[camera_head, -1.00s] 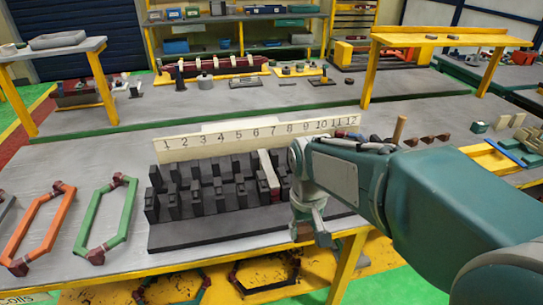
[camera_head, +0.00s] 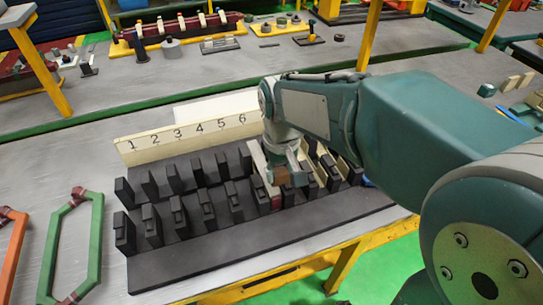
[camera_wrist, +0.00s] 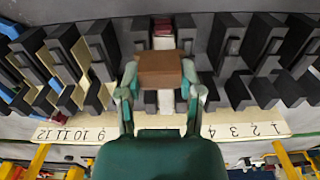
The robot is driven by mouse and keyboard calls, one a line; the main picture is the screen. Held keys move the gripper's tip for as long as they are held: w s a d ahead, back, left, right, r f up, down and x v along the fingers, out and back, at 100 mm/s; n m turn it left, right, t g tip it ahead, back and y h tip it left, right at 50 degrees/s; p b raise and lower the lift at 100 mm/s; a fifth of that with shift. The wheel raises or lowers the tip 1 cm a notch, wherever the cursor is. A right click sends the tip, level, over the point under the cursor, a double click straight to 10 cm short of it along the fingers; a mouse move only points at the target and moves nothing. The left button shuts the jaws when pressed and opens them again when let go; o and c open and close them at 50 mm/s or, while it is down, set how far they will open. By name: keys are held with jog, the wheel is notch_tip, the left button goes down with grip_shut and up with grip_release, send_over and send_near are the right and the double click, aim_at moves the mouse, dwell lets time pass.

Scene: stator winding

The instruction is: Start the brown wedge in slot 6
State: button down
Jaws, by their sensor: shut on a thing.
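The stator block (camera_head: 260,243) is a dark base with two rows of black teeth. A cream number strip (camera_head: 190,138) stands behind it; 1 to 6 show, and my arm hides the rest. My gripper (camera_head: 284,172) is over the teeth, its fingers on either side of the brown wedge (camera_head: 282,176). In the wrist view the gripper (camera_wrist: 160,88) is shut on the brown wedge (camera_wrist: 160,68), level above a white-lined slot (camera_wrist: 165,100) with a dark red piece (camera_wrist: 163,27) at its near end. Whether the wedge touches the slot cannot be told.
Black teeth stand close on both sides of the gripper. A green coil frame (camera_head: 72,245) and an orange one (camera_head: 10,250) lie on the table at left. The block's front ledge is clear.

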aim_at(275, 194)
jog(key=shift+a+f, duration=0.15)
jog(key=shift+f, duration=0.4)
jog(key=shift+a+f, duration=0.15)
jog(key=shift+f, duration=0.4)
jog(key=shift+d+f, duration=0.1)
jog(key=shift+f, duration=2.15)
jog(key=shift+f, duration=0.1)
jog(key=shift+w+a, duration=0.25)
jog(key=shift+w, duration=0.45)
jog(key=shift+c, duration=0.9)
grip_release()
